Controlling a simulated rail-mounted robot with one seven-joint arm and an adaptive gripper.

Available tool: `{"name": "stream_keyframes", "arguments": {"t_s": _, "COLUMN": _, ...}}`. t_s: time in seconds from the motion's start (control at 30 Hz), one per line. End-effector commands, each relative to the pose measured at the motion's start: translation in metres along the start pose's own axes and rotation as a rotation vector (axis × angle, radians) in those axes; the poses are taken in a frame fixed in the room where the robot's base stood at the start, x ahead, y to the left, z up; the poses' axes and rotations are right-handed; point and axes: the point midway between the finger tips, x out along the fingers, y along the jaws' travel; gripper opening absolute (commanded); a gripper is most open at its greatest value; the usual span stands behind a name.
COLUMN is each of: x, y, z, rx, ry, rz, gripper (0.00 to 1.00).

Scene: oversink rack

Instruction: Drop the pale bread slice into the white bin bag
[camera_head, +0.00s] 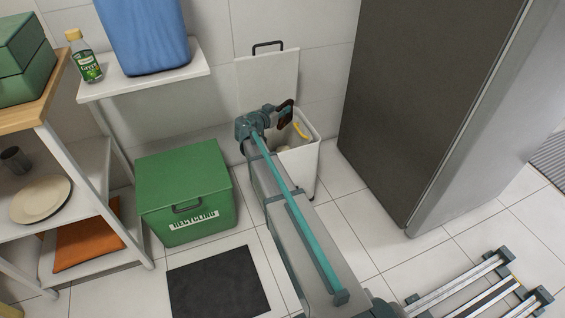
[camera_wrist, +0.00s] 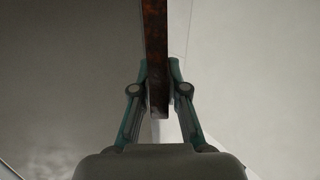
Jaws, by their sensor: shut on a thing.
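My gripper (camera_wrist: 158,82) is shut on a thin dark brown slice (camera_wrist: 155,40), seen edge-on between the fingers in the wrist view. In the head view the slice (camera_head: 286,113) looks dark and is held over the opening of the white bin (camera_head: 303,172). Its face is mostly hidden, and no pale face shows. The bin's lid (camera_head: 268,82) stands open against the wall. A yellow item (camera_head: 301,131) shows inside the bin. My arm covers the bin's left side, and I cannot clearly make out the bag.
A green recycling box (camera_head: 185,190) stands left of the bin, with a dark mat (camera_head: 218,282) in front. A tall grey fridge (camera_head: 425,100) is on the right. A shelf (camera_head: 150,80) holds a blue container and a green bottle (camera_head: 84,58).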

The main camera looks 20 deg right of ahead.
Motion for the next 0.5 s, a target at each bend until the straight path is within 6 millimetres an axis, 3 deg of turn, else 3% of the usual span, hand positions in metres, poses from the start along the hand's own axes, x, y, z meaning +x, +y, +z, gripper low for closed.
{"name": "stream_keyframes", "arguments": {"t_s": 0.2, "x": 0.005, "y": 0.000, "z": 0.024, "rx": -0.001, "ry": -0.001, "rz": -0.001, "gripper": 0.00}}
{"name": "stream_keyframes", "arguments": {"t_s": 0.5, "x": 0.006, "y": 0.000, "z": 0.031, "rx": 0.000, "ry": 0.000, "rz": -0.002, "gripper": 0.00}}
